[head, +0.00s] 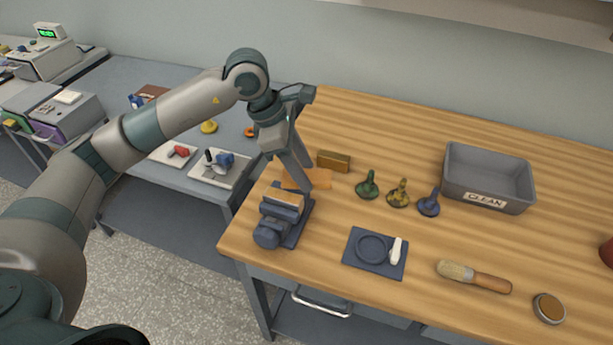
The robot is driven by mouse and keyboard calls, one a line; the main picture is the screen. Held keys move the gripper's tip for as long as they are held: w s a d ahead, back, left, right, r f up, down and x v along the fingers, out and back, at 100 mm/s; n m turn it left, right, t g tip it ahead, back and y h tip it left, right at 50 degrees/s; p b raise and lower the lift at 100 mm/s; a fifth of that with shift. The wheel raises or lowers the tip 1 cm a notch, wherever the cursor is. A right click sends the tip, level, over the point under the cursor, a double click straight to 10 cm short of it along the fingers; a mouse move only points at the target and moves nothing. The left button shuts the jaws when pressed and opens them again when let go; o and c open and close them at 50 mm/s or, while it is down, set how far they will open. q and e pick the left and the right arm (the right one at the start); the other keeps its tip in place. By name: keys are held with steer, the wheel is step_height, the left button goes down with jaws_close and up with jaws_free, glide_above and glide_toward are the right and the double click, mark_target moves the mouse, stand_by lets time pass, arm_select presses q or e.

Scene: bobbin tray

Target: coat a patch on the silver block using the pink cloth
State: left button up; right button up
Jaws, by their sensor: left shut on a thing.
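A dark blue vise (268,235) stands near the left front corner of the wooden table and holds a block (284,199) with a tan and pale look. A flat orange cloth-like piece (319,177) shows on both sides of my left gripper (304,187), just behind the vise. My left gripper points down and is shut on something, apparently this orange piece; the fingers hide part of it. A brass-coloured block (334,161) lies just behind. My right gripper is not in view.
Three knobbed pieces, green (367,186), yellow (399,194) and blue (429,204), stand beside a grey bin (488,202) marked CLEAN. A dark mat (361,258), a brush (475,277) and a round tin (549,308) lie in front. A grey side table (200,118) stands left.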

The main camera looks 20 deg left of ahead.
arm_select(q)
steer(key=shift+r, duration=0.85)
